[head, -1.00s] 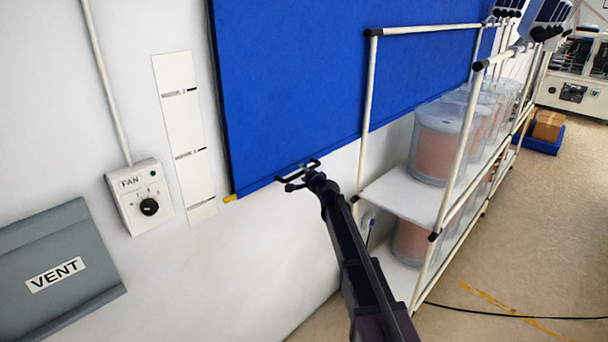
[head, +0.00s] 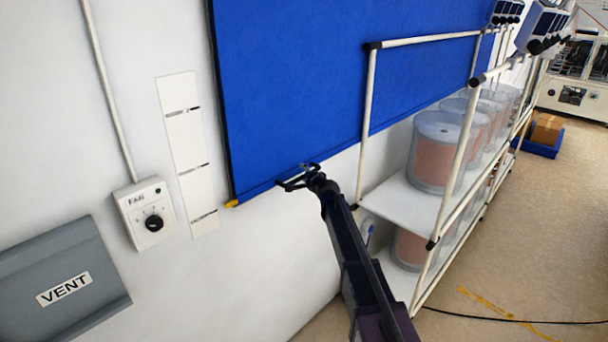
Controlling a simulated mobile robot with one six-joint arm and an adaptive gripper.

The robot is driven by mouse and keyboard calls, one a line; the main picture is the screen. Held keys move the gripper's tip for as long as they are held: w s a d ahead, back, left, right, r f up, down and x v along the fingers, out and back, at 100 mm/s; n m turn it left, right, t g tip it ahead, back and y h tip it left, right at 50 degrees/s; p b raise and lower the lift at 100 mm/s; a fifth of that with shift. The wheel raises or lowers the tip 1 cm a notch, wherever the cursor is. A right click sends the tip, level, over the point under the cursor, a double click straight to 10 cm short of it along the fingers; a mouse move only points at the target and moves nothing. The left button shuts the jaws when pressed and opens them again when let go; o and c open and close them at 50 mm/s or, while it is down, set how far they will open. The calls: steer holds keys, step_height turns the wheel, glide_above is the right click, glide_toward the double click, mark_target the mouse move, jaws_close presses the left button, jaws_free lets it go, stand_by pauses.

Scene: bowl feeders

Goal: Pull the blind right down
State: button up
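The blue blind (head: 300,90) hangs on the white wall, its lower edge slanting across the picture. The hem's left end has a small yellow tip (head: 231,204), just above the lowest visible mark of the white marked strip (head: 190,150) on the wall. My gripper (head: 296,179) is at the blind's lower edge, right of the yellow tip. Its dark fingers overlap the hem in the picture. I cannot tell whether they are closed on it or on a dark pull there.
A fan control box (head: 146,213) and a grey vent panel (head: 62,285) are on the wall at left. A white-framed rack (head: 400,206) with clear tubs (head: 436,150) stands close right of my arm. Bare wall lies below the hem.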

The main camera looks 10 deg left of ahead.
steer(key=shift+r+p, duration=11.85)
steer(key=shift+r, duration=0.35)
steer(key=shift+f+v, duration=0.15)
steer(key=shift+v, duration=1.2)
steer(key=shift+f+v, duration=0.15)
steer(key=shift+v, duration=1.25)
steer(key=f+p+v, duration=0.1)
steer(key=v, duration=0.7)
steer(key=shift+s+r, duration=0.15)
steer(key=shift+r, duration=0.05)
steer(key=b+x, duration=0.2)
steer(key=x, duration=1.1)
steer(key=shift+w, duration=0.35)
steer(key=shift+a, duration=0.1)
jaws_close()
